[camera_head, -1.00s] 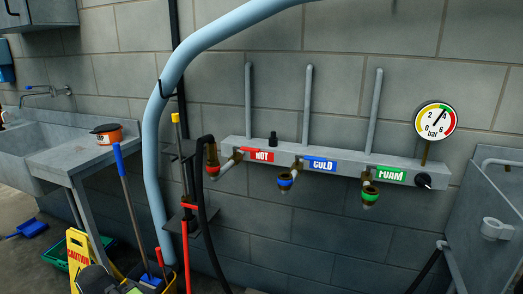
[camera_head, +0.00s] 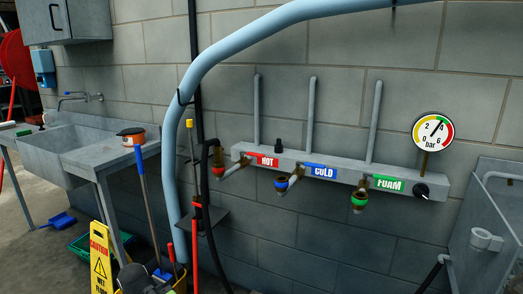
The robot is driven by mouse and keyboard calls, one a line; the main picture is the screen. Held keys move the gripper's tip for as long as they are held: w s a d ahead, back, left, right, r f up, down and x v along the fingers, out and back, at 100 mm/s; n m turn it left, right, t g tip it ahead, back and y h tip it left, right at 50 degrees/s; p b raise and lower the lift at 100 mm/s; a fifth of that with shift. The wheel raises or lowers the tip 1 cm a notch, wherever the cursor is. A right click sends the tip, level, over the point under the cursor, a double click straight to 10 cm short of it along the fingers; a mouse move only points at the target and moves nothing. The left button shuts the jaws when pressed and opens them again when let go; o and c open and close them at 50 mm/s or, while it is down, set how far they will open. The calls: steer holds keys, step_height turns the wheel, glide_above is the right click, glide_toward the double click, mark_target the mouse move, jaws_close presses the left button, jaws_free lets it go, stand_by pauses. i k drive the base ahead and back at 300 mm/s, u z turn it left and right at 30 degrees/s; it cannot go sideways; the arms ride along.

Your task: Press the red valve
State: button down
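The red valve is the outlet with a red ring (camera_head: 218,171) at the left end of a grey wall manifold, beside a red HOT label (camera_head: 264,161). A black hose end arches at it. A blue-ringed outlet (camera_head: 282,184) hangs beside the blue COLD label (camera_head: 320,172). A green-ringed outlet (camera_head: 358,201) hangs beside the green FOAM label (camera_head: 385,184). My gripper is not in view.
A thick light-blue pipe (camera_head: 187,105) curves in front of the wall left of the manifold. A yellow caution sign (camera_head: 100,262) and mop gear stand at the lower left. A steel sink (camera_head: 62,158) is at the left. A grey basin (camera_head: 490,225) is at the right. A pressure gauge (camera_head: 433,131) is above the manifold.

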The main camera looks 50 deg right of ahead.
mark_target(242, 154)
steer(key=z, duration=0.05)
steer(key=i, duration=0.95)
steer(key=u, duration=0.05)
